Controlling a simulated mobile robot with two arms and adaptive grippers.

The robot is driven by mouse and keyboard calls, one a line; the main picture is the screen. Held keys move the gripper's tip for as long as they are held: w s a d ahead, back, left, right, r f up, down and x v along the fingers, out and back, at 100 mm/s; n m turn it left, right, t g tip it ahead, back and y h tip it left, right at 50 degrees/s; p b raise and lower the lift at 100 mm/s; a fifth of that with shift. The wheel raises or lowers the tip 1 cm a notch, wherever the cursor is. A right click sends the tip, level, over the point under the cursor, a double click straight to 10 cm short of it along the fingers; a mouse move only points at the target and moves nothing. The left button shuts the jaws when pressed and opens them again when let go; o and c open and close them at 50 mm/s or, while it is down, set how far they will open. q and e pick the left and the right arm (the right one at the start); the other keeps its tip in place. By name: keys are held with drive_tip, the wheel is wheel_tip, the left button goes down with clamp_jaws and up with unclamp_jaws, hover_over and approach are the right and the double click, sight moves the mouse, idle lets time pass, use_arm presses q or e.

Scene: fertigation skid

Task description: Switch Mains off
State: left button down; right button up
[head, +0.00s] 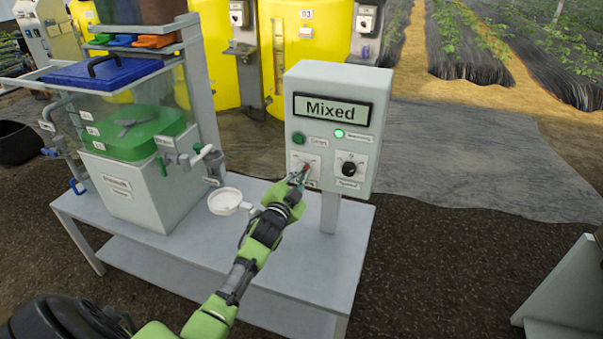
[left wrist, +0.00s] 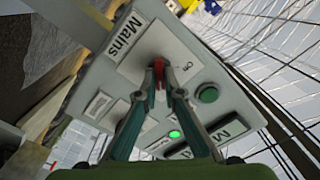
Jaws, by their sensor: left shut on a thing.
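The grey control box (head: 335,84) stands on a post at the right end of the bench. Its display (head: 328,108) reads "Mixed". The red Mains switch (left wrist: 158,66) sits on a white plate (left wrist: 172,50) marked "Mains" in the left wrist view. My left gripper (head: 302,177) reaches the lower left of the box front. Its two fingertips (left wrist: 160,85) are closed on the red switch, one on each side. The fingers partly cover the switch and its plate in the head view. My right gripper is not in view.
A dark green button (head: 298,138), a lit green lamp (head: 339,133) and a black knob (head: 349,168) are close by on the box. Yellow tanks (head: 305,50) stand behind.

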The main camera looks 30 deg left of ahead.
use_arm(q)
drive_tip(key=shift+r, duration=0.15)
drive_tip(key=n+p, duration=0.1)
drive_tip(key=n, duration=0.5)
drive_tip(key=n+p, duration=0.1)
drive_tip(key=n, duration=0.4)
drive_tip(key=a+n+p, duration=0.1)
drive_tip(key=n, duration=0.5)
drive_tip(key=shift+r+n, duration=0.3)
idle(0.4)
drive_tip(key=c, duration=2.2)
unclamp_jaws()
drive_tip(key=shift+o, duration=0.2)
drive_tip(key=shift+f, duration=0.1)
drive_tip(key=shift+f, duration=0.1)
